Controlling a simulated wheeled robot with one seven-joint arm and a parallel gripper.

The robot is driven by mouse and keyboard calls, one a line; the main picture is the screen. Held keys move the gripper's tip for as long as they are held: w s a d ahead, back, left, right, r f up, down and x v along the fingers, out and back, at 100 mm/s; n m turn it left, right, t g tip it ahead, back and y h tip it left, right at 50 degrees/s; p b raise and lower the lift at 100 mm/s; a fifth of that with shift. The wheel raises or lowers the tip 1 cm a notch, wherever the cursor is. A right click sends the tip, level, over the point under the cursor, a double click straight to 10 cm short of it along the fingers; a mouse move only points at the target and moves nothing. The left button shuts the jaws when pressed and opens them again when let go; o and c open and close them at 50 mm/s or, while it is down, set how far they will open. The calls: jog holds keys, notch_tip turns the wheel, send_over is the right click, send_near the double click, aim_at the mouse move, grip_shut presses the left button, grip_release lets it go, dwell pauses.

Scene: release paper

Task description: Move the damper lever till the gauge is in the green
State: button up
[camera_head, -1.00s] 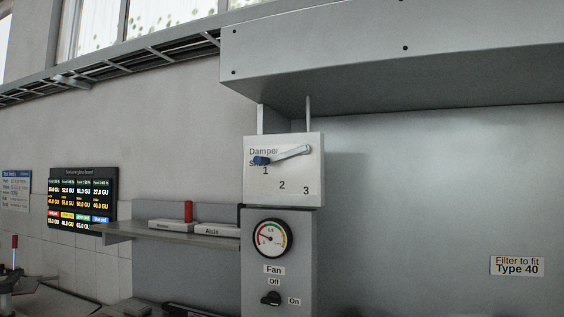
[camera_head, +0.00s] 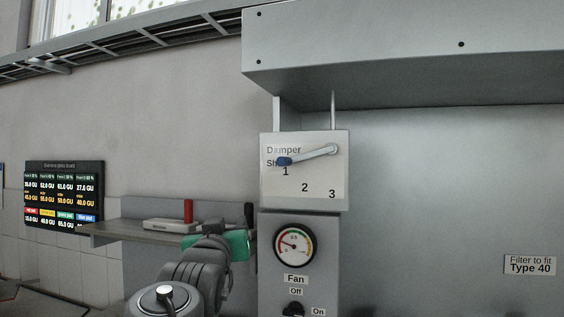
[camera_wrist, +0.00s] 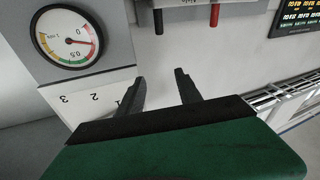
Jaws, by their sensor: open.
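The damper lever (camera_head: 310,155) is a grey bar with a blue grip, pivoted at the upper right of its white plate (camera_head: 320,175). It points left and slightly down, its grip between "Shut" and 1. The round gauge (camera_head: 294,244) sits below; it also shows upside down in the wrist view (camera_wrist: 66,38). Its needle lies in the red part, near 0. My gripper (camera_wrist: 160,75) is open and empty, with the plate's numbers beyond its fingers. The lever is not visible in the wrist view. In the head view my green gripper body is left of the gauge.
A fan knob (camera_head: 293,309) is under the gauge. A shelf (camera_head: 140,236) with a red upright piece (camera_head: 188,210) stands to the left. A large metal hood (camera_head: 400,50) overhangs the plate. A dark display board (camera_head: 65,194) hangs on the left wall.

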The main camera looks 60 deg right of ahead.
aim_at(283, 162)
jog(key=s+d+r+m+g+h, duration=0.2)
jog(key=s+r+m+g+h, duration=0.15)
jog(key=s+r, duration=0.7)
jog(key=shift+g+h, duration=0.25)
jog(key=shift+h, duration=0.2)
jog(key=p+x, duration=0.1)
jog(key=x, duration=0.1)
jog(key=p+x, duration=0.1)
jog(key=x, duration=0.1)
jog(key=p+x, duration=0.1)
jog(key=x, duration=0.2)
jog(key=shift+w+a+r+p, duration=0.1)
jog(key=shift+w+r+p, duration=0.1)
jog(key=shift+w+p, duration=0.15)
jog(key=shift+d, duration=0.3)
grip_shut()
jog(key=shift+f, duration=0.1)
